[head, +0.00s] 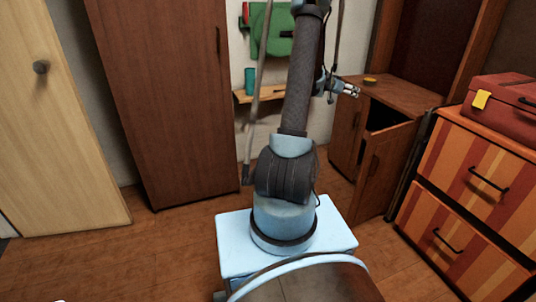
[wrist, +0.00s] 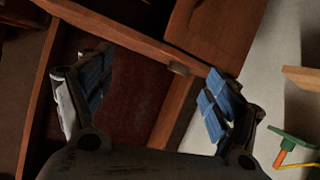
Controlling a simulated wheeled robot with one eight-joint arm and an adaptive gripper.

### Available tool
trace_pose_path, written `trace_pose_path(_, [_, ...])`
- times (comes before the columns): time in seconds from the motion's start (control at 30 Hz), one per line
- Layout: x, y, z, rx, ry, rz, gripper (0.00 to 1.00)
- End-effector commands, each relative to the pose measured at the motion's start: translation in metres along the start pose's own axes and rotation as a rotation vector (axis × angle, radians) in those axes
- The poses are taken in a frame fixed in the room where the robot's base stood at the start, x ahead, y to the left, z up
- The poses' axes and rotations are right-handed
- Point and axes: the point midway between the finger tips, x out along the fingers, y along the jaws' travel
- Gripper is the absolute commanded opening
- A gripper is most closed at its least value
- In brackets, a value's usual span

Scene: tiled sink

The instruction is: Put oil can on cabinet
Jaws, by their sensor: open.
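My gripper (head: 348,90) is raised in front of the brown wooden cabinet (head: 405,95) in the head view. In the wrist view my gripper (wrist: 155,95) is open, with its blue finger pads wide apart and nothing between them. The cabinet has a bare stretch of top and a dark opening below it. A small yellow round object (head: 370,80) lies on its top near the back left. I cannot make out an oil can for certain. A teal cup-like container (head: 250,80) stands on a small wall shelf (head: 262,95), left of my gripper.
A tall brown wardrobe (head: 165,90) and a pale door (head: 50,120) stand at left. A striped drawer unit (head: 460,190) with a red case (head: 500,110) on it stands at right. Green items (head: 275,30) hang on the wall. Floor is clear at left.

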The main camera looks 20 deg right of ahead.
Motion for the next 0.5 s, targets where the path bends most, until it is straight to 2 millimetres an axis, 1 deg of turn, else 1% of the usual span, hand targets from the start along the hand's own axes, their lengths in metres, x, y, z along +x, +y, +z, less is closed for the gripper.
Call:
trace_pose_path(0.03, [-0.019,-0.001,-0.002,-0.012,-0.018,-0.013,0.83])
trace_pose_path(0.17, [-0.063,-0.001,-0.004,-0.049,-0.071,-0.043,0.83])
trace_pose_path(0.2, [-0.076,-0.001,-0.003,-0.06,-0.087,-0.053,0.83])
trace_pose_path(0.27, [-0.096,0.0,-0.002,-0.079,-0.112,-0.068,0.83])
trace_pose_path(0.3, [-0.11,0.001,-0.001,-0.093,-0.128,-0.08,0.83])
trace_pose_path(0.37, [-0.13,0.003,0.002,-0.112,-0.153,-0.096,0.83])
trace_pose_path(0.5, [-0.177,0.009,0.012,-0.16,-0.209,-0.139,0.83])
